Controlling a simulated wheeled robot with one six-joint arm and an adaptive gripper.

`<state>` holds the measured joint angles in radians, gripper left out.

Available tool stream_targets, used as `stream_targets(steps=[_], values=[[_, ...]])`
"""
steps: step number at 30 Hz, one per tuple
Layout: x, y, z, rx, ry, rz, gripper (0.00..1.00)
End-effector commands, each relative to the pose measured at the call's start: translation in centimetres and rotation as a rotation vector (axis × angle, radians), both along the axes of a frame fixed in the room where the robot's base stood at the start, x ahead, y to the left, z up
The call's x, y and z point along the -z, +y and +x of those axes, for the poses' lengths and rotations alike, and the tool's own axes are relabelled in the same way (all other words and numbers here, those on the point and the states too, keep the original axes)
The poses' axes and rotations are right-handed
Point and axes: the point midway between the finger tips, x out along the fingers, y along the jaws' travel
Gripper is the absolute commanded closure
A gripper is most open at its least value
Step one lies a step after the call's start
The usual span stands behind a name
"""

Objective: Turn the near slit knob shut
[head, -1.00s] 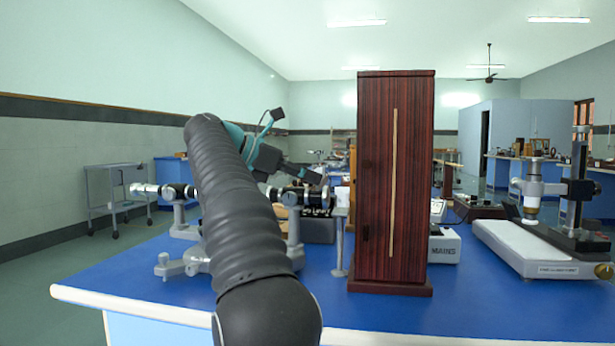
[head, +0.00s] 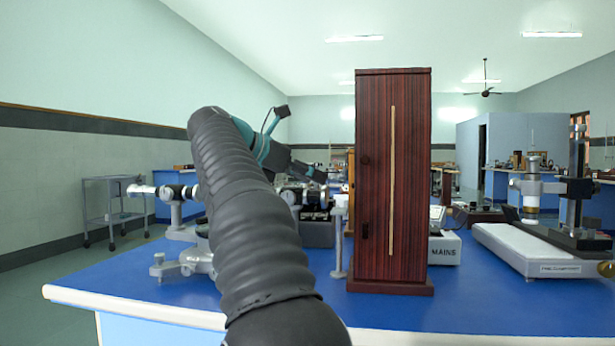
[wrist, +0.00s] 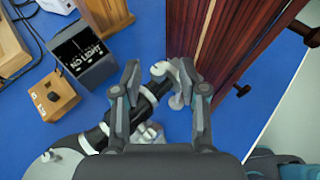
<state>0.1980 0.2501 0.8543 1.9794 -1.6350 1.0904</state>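The spectrometer stands on the bench left of the tall wooden cabinet, partly hidden by my arm in the head view. Its black tube (wrist: 140,107) runs diagonally under my gripper in the wrist view. The tube's silver slit end (wrist: 159,70) shows between my fingertips; I cannot make out a separate knob there. My gripper (wrist: 158,67) is open, one finger on each side of the tube's end, with no visible grip on it. In the head view my gripper (head: 308,172) is a dark shape above the tube, its fingers unclear.
The wooden cabinet (head: 378,180) stands close to the right of the gripper. A dark box with lettering (wrist: 83,57) and a small wooden box (wrist: 53,96) lie left in the wrist view. The blue bench (head: 460,305) is clear at front right.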

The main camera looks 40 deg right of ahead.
Motion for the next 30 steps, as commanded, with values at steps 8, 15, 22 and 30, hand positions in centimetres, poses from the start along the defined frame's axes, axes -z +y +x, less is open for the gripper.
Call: stream_targets(steps=[8,15,22,30], values=[[-0.1,0.3,0.1,-0.004,-0.001,0.0,0.57],[-1.2,3.1,0.4,-0.007,-0.003,-0.001,0.57],[-3.0,7.4,0.7,-0.006,-0.002,-0.001,0.57],[-4.2,10.2,0.8,-0.003,-0.001,-0.001,0.57]])
